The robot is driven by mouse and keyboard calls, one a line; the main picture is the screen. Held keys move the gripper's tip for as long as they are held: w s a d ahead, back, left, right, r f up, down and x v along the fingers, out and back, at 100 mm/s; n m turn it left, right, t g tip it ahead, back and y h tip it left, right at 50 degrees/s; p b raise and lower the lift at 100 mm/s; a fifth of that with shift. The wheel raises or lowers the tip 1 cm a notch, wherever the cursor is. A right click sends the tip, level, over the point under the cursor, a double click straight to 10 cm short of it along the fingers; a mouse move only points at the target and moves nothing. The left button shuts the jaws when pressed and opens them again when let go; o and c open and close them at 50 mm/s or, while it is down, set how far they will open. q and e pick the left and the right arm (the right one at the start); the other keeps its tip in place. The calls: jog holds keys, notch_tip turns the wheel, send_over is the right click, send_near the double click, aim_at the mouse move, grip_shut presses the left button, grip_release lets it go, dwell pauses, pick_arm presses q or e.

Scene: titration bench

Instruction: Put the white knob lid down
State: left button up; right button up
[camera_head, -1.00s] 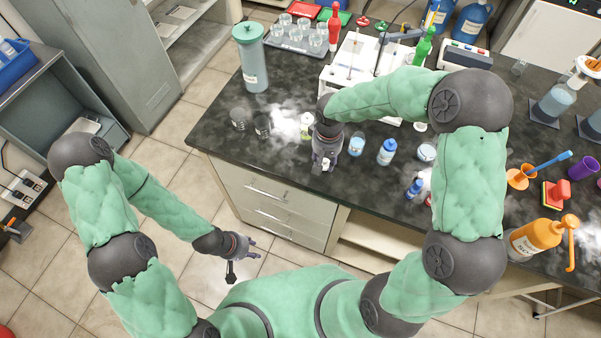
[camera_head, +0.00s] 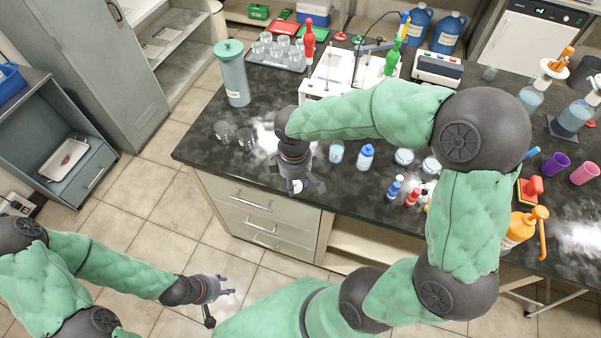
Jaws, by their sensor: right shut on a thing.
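My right gripper (camera_head: 297,184) is over the bench near its front edge, pointing down. It is shut on a small white thing, which looks like the white knob lid (camera_head: 297,187). Only a little of the lid shows between the fingers, and I cannot tell whether it touches the bench top (camera_head: 340,184). My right forearm and wrist hide the bench just behind the gripper. My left gripper (camera_head: 225,286) is low over the floor, in front of the drawers, with its fingers apart and empty.
Two clear beakers (camera_head: 245,138) stand left of my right gripper. A small jar (camera_head: 336,152) and a blue-capped bottle (camera_head: 366,157) stand to its right. A white rack (camera_head: 345,72) is behind my forearm. A tall green-lidded container (camera_head: 234,75) stands at the back left.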

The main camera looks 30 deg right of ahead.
jog(key=w+d+f, duration=0.2)
jog(key=w+d+f+b, duration=0.1)
jog(key=w+d+f, duration=0.1)
jog(key=w+f, duration=0.1)
jog(key=w+d+f+b, duration=0.1)
jog(key=w+d+f, duration=0.1)
jog(key=w+f, duration=0.1)
jog(key=shift+w+d, duration=0.1)
jog(key=shift+d, duration=0.05)
jog(key=shift+w+d+f, duration=0.15)
jog(key=shift+f, duration=0.1)
jog(key=shift+w+f+b, duration=0.1)
jog(key=shift+f+b, duration=0.5)
jog(key=shift+f, duration=1)
jog(key=o, duration=0.7)
jog(key=shift+f, duration=0.15)
